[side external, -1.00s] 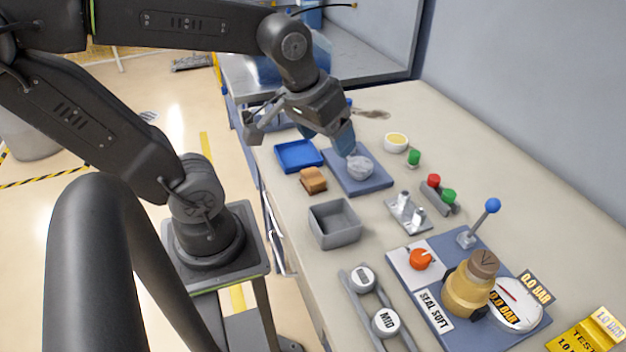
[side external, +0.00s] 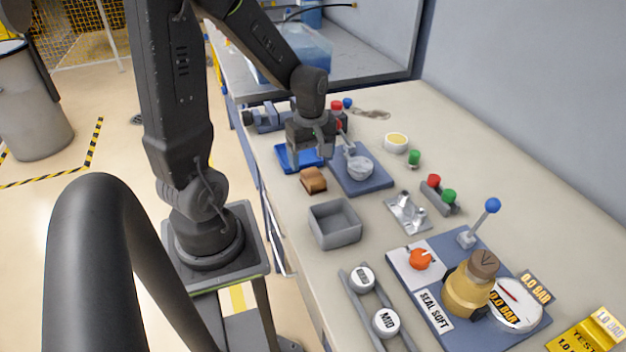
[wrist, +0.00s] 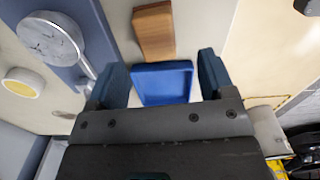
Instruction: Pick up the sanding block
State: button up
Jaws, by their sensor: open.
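The sanding block (side external: 313,180), a small tan-brown block, lies on the bench just in front of the blue tray in the side view. It also shows at the top of the wrist view (wrist: 154,30), beyond my fingertips. My gripper (side external: 312,152) is open and empty. It points down above the bench, over the area of the blue tray (side external: 284,160) and behind the block. In the wrist view the space between my fingers (wrist: 161,72) frames the blue tray (wrist: 162,84), with the block apart from both fingers.
A grey open bin (side external: 335,224) stands in front. A white cup (side external: 396,143) and a green-capped part (side external: 414,158) are farther right. A vise-like item (side external: 266,118) is behind.

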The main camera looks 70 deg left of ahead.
aim_at(313, 175)
jog(key=shift+w+d+f, duration=0.1)
jog(key=shift+f, duration=1.4)
jog(key=shift+w+f, duration=0.1)
jog(key=shift+f, duration=1.4)
jog(key=c, duration=1)
jog(key=shift+r, duration=0.1)
jog(key=shift+r, duration=0.4)
notch_tip(313, 175, up, 4)
jog(key=shift+f, duration=0.2)
jog(key=s+a+r, duration=0.2)
jog(key=s, duration=0.1)
jog(key=s+a+r, duration=0.2)
jog(key=s, duration=0.1)
jog(key=s+a+r, duration=0.2)
jog(key=s, duration=0.1)
jog(key=shift+s+a+r, duration=0.25)
jog(key=shift+s+a, duration=0.05)
jog(key=shift+a, duration=0.05)
